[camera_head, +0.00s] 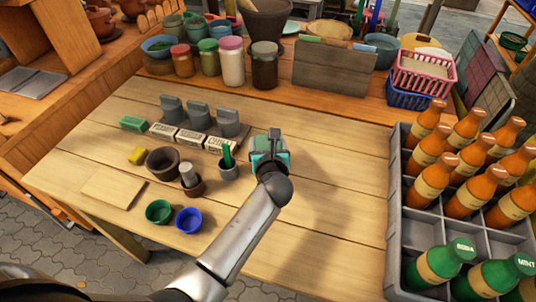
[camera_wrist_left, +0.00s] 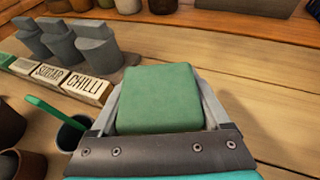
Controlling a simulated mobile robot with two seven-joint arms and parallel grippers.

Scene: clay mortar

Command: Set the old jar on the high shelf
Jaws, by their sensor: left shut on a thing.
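My left gripper (camera_head: 268,145) is above the middle of the wooden table. It is shut on a green, block-shaped thing with rounded corners (camera_wrist_left: 158,98), which shows between the two fingers in the left wrist view. Its underside is hidden, so I cannot tell if it is a jar. Several jars with coloured lids, among them a pink-lidded one (camera_head: 232,65) and a dark one (camera_head: 264,66), stand on the raised shelf (camera_head: 220,92) at the back. I cannot tell which is the old jar. My right gripper is not in view.
A grey cup (camera_head: 228,172), brown pots (camera_head: 162,161) and small bowls (camera_head: 188,219) are nearby. A bottle crate (camera_head: 393,215) stands at right. The table is clear between gripper and crate.

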